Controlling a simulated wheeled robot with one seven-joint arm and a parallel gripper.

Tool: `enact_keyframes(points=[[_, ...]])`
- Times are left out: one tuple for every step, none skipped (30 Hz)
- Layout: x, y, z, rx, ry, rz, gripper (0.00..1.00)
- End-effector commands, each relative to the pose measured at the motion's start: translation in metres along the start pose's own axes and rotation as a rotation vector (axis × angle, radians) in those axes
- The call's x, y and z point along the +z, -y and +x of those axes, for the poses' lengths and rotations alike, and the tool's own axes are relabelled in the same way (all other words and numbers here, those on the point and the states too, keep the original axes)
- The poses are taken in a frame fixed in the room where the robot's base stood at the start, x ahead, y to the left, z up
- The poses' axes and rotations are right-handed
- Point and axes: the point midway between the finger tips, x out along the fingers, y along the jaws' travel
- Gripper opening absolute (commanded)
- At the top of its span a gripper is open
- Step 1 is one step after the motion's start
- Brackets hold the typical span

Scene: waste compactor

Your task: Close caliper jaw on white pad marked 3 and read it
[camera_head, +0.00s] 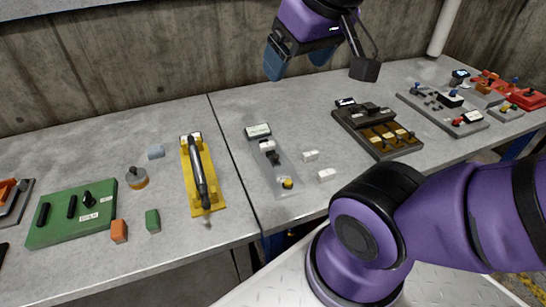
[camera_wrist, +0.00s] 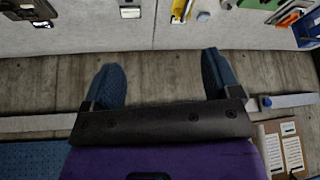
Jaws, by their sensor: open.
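My gripper (camera_head: 296,62) is open and empty, high over the bench's back edge. The wrist view shows its two blue fingers apart (camera_wrist: 163,78) and the fixture's display (camera_wrist: 130,12) at the top.
Left of the fixture is a yellow stand (camera_head: 203,208) with a black cylinder. A dark brown box (camera_head: 378,136) stands to the right. A concrete wall (camera_head: 120,50) rises behind the bench.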

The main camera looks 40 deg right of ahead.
Motion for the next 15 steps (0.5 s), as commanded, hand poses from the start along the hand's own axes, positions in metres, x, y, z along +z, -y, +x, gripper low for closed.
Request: enact_keyframes(points=[[0.0,0.0,0.0,0.0,0.0,0.0,0.83],[0.0,0.0,0.0,0.0,0.0,0.0,0.83],[0.0,0.0,0.0,0.0,0.0,0.0,0.83],[0.0,0.0,0.0,0.0,0.0,0.0,0.83],[0.0,0.0,0.0,0.0,0.0,0.0,0.83],[0.0,0.0,0.0,0.0,0.0,0.0,0.83],[0.0,0.0,0.0,0.0,0.0,0.0,0.83],[0.0,0.0,0.0,0.0,0.0,0.0,0.81],[0.0,0.0,0.0,0.0,0.0,0.0,0.72],[-0.001,0.0,0.0,0.001,0.002,-0.001,0.65],[-0.002,0.0,0.001,0.002,0.005,-0.002,0.58],[-0.003,-0.001,0.003,0.004,0.012,-0.005,0.49],[-0.005,-0.001,0.004,0.007,0.019,-0.009,0.49],[-0.008,-0.002,0.006,0.01,0.028,-0.014,0.49],[-0.012,-0.003,0.01,0.015,0.043,-0.021,0.49]])
